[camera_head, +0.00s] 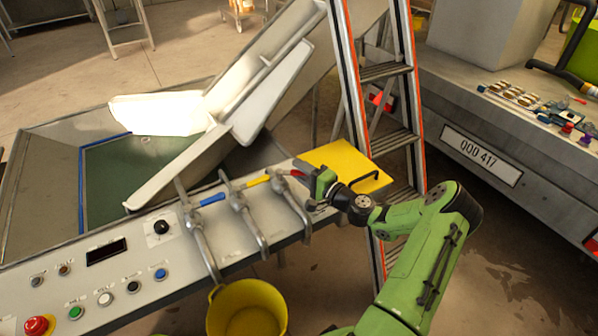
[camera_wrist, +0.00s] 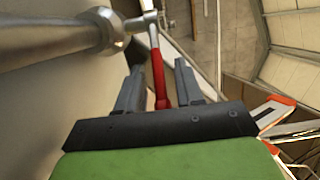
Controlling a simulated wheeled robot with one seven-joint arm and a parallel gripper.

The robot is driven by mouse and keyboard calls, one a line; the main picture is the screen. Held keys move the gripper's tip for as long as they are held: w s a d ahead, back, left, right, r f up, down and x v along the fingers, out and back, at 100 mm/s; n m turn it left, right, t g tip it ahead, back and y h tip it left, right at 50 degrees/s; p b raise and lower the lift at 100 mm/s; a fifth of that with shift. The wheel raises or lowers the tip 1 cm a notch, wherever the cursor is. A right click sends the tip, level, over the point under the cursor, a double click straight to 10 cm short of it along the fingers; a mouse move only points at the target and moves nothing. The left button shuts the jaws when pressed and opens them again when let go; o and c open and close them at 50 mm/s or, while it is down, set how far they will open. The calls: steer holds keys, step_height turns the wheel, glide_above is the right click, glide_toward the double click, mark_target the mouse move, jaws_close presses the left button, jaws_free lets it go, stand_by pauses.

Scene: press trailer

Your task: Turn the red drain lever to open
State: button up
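The red drain lever (camera_wrist: 158,80) shows in the wrist view as a red handle on a metal stem, running between the two fingers of my gripper (camera_wrist: 158,85). The fingers stand apart, with a gap on both sides of the handle. In the head view my gripper (camera_head: 308,174) is at the right-hand valve on the panel, and a small red part of the lever (camera_head: 297,173) shows beside it. The rest of the lever is hidden by the gripper there. The grey valve pipe (camera_head: 290,205) of this lever runs down the panel front.
A blue lever (camera_head: 212,199) and a yellow lever (camera_head: 258,181) sit on neighbouring valves to the left. A yellow bucket (camera_head: 247,310) stands below the pipes. A yellow plate (camera_head: 345,165) and an orange stepladder (camera_head: 352,90) are close to my gripper on the right.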

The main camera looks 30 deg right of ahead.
steer(key=shift+w+a, duration=0.1)
steer(key=shift+w, duration=0.45)
jaws_close()
